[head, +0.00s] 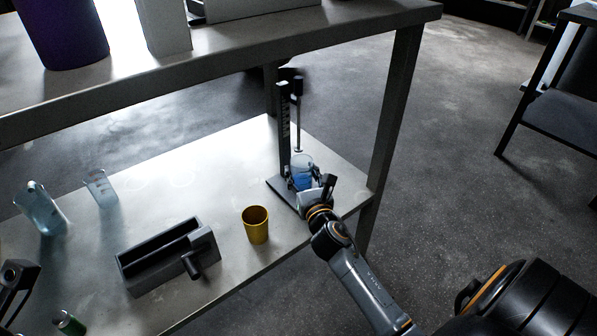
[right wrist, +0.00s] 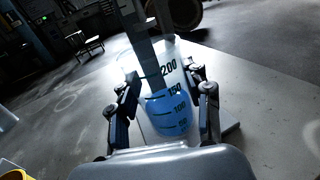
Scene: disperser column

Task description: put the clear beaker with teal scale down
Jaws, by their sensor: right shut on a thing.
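The clear beaker (head: 302,173) holds blue liquid; the right wrist view shows its dark scale marks up to 200 on the beaker (right wrist: 168,92). My right gripper (head: 308,185) is shut around its sides, with a finger on each side (right wrist: 160,100). The beaker is about upright over the base plate (head: 284,192) of the disperser column (head: 284,130), near the hanging shaft (head: 298,120). Whether its bottom touches the plate is hidden.
A yellow cup (head: 256,226) and a grey box with a handle (head: 166,258) stand on the lower shelf (head: 225,170). Two clear vessels, a jug (head: 40,208) and a beaker (head: 100,188), stand at left. A table leg (head: 388,120) rises right of the column.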

